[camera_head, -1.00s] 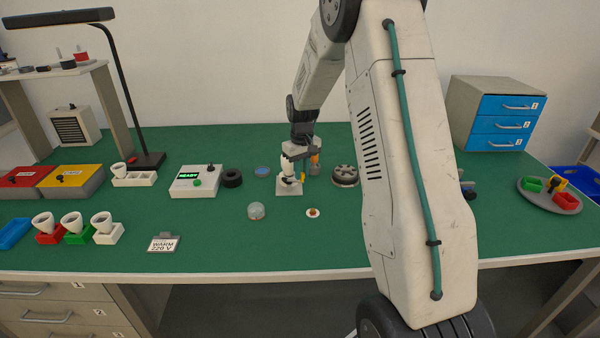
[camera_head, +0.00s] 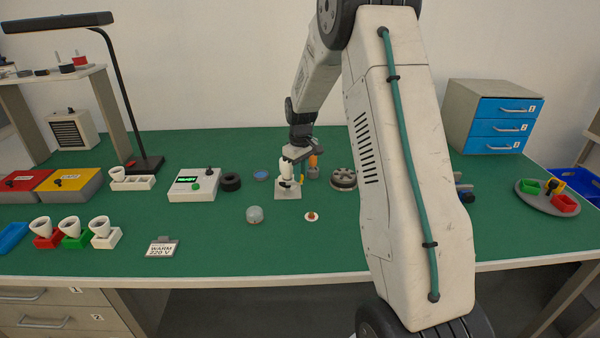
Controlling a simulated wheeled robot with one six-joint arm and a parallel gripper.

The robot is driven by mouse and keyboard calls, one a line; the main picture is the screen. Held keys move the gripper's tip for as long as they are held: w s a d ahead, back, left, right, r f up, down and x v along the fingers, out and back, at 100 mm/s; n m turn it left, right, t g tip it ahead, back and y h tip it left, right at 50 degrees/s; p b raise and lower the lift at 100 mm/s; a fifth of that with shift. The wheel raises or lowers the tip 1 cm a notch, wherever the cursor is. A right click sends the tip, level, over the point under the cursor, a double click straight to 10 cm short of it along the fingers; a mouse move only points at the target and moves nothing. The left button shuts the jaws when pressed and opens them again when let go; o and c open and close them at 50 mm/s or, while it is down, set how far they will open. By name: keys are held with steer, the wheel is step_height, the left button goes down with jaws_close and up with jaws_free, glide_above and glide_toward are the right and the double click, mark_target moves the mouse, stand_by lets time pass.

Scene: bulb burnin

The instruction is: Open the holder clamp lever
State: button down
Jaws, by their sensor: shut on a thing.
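The holder (camera_head: 287,193) stands on the green bench near the middle, with a pale square base and a white upright body. A small yellow part shows at its right side. My gripper (camera_head: 289,164) is right at the top of the holder, pointing down and tilted. It is shut on the clamp lever, which its fingers mostly hide. The view is too small to tell the lever's exact angle.
An orange-handled tool (camera_head: 313,165) and a grey round part (camera_head: 343,180) stand close on the right. A blue-topped disc (camera_head: 261,174), a black ring (camera_head: 231,182) and a clear dome (camera_head: 254,215) are on the left.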

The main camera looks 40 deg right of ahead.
steer(key=c, duration=1.3)
jaws_free()
step_height(320, 180, up, 8)
steer(key=shift+w+f, duration=0.1)
steer(key=s+a+r, duration=0.4)
steer(key=s+a, duration=0.3)
steer(key=s, duration=0.5)
steer(key=s+a+r+m+t, duration=0.1)
steer(key=s+a+r, duration=0.3)
steer(key=s+a, duration=0.4)
steer(key=s+a+r+m, duration=0.1)
steer(key=s+a+r, duration=0.3)
steer(key=s, duration=1.2)
steer(key=shift+s+a+r, duration=0.1)
steer(key=shift+s+a, duration=0.05)
steer(key=shift+a, duration=0.5)
steer(key=shift+s+a+r, duration=0.1)
steer(key=shift+a+r, duration=0.05)
steer(key=shift+a, duration=0.55)
steer(key=shift+s+a+r, duration=0.1)
steer(key=shift+s+a, duration=0.05)
steer(key=shift+a, duration=0.5)
